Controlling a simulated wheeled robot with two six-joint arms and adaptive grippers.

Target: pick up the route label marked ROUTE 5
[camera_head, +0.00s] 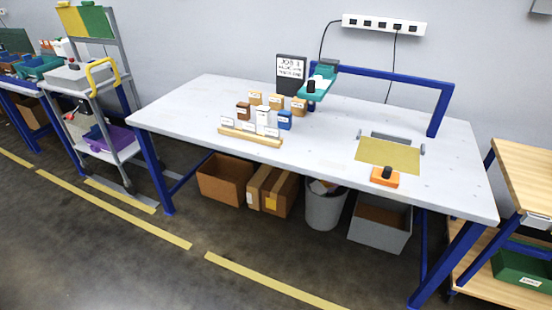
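A light wooden rail (250,137) lies near the front edge of the table, left of its middle. Several small white cards stand along it, among them a left card (227,121), a middle card (248,127) and a right card (272,131). Their print is too small to read, so I cannot tell which is ROUTE 5. Behind stand small blocks with pale labels: tan blocks (276,101), a brown block (243,111), a white block (263,116) and a blue block (285,120). Neither of my grippers is in view.
A dark JOB sign (290,70) stands behind the blocks. The table's left part is clear.

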